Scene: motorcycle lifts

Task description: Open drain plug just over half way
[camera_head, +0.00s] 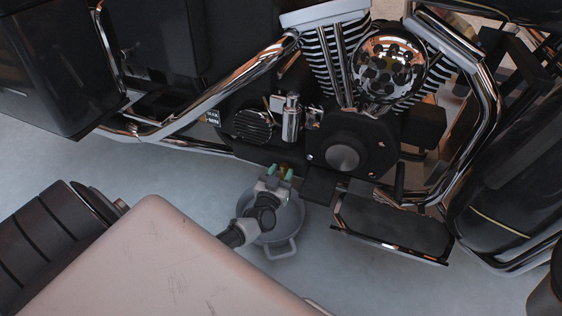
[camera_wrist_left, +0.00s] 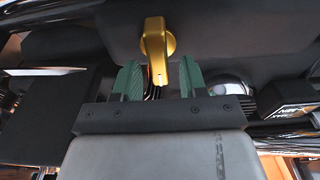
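The drain plug is a gold lever valve (camera_wrist_left: 156,42) on the dark underside of the engine, at the top middle of the left wrist view. Its lever points down toward my left gripper. My left gripper (camera_wrist_left: 158,80) has two green fingertips, apart, with the lever's lower end between them and a visible gap on each side. In the head view, my left gripper (camera_head: 278,172) is below the engine, with a bit of the gold plug (camera_head: 284,169) showing by the fingertips. My right gripper is not in view.
A grey drain pan (camera_head: 291,218) with handles stands on the floor under the plug. The motorcycle engine (camera_head: 343,157), chrome pipes (camera_head: 215,97) and a black footboard (camera_head: 395,228) crowd the area above and right. The pale floor (camera_head: 150,175) is clear to the left.

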